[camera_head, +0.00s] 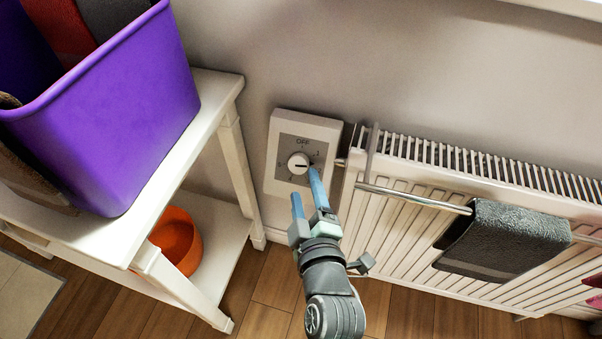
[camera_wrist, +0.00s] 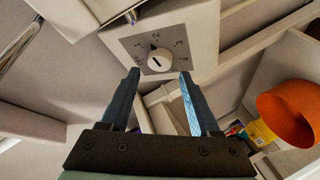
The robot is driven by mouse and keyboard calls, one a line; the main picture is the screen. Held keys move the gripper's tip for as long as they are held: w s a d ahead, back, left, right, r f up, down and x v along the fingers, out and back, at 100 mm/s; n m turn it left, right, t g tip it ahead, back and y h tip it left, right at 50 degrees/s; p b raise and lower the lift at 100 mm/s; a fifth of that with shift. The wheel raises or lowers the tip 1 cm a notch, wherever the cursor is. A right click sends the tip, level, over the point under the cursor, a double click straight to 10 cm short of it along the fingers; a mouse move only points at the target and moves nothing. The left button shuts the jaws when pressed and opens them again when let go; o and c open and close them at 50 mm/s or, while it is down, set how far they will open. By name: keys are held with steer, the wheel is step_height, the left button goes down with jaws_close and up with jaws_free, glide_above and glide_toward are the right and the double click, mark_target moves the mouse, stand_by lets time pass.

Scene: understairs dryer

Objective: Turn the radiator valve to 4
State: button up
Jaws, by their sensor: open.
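The radiator valve is a white box (camera_head: 334,133) on the wall with a grey dial plate and a round white knob (camera_head: 298,163). OFF is printed at the top of the plate in the head view. The knob's dark mark lies roughly sideways there; I cannot tell which number it points to. In the wrist view the knob (camera_wrist: 157,60) shows just beyond and between the fingertips, with small numerals around it. My gripper (camera_head: 305,182) is open, its blue fingers reaching up towards the knob from below. One finger covers the lower right of the dial in the head view.
A white radiator (camera_head: 400,225) with a rail (camera_head: 415,198) and dark towel (camera_head: 490,240) stands right of the valve. A white shelf unit (camera_head: 215,95) on the left carries a purple bin (camera_head: 120,110) and, below, an orange bowl (camera_head: 176,243).

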mark_target(299, 167)
steer(key=shift+b+x, duration=0.5)
steer(key=shift+x, duration=2.2)
jaws_close()
